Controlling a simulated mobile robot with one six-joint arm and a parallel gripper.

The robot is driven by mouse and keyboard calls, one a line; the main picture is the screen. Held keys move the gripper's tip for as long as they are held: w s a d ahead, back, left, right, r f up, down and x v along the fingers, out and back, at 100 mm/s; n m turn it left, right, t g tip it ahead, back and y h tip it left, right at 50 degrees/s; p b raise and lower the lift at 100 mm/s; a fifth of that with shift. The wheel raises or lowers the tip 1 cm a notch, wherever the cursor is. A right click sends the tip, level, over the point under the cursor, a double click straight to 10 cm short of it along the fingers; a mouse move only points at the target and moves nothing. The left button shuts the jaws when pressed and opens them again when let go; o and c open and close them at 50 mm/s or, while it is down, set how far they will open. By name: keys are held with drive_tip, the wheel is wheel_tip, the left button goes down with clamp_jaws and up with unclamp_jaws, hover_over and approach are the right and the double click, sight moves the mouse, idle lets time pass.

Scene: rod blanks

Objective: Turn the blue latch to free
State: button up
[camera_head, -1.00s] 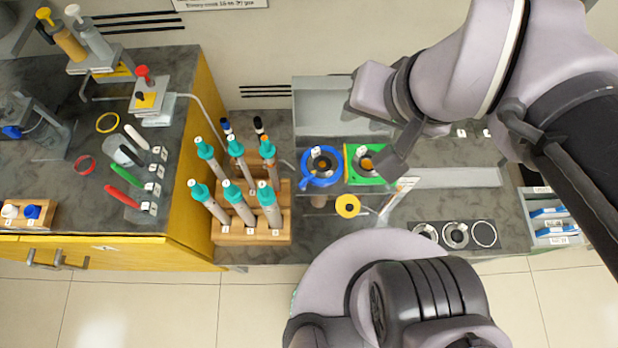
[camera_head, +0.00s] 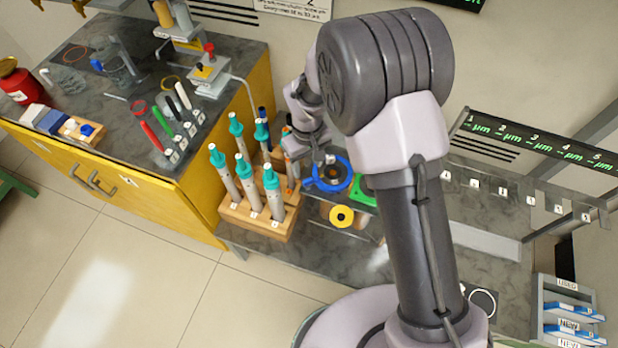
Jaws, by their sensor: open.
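The blue ring (camera_head: 331,173), with a short lever at its left, is the blue part that looks like a latch. It lies flat on the grey bench around a dark round fitting with an orange centre. My gripper (camera_head: 298,148) is open and hangs just left of and above the ring, close to the teal-capped rods. Its fingertips are small and partly hidden, and I cannot tell whether they touch anything. A green plate (camera_head: 365,192) beside the ring is mostly hidden behind my arm.
A wooden rack (camera_head: 262,217) of several teal-capped rods (camera_head: 243,178) stands close at the left. A yellow spool (camera_head: 342,216) sits in front of the ring. The yellow cabinet (camera_head: 200,205) is further left. A blue-and-white box rack (camera_head: 566,322) is at the right.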

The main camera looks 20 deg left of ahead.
sight(308, 179)
wheel_tip(308, 179, down, 7)
drive_tip(key=shift+f+b, duration=0.15)
drive_tip(key=shift+b, duration=0.75)
clamp_jaws()
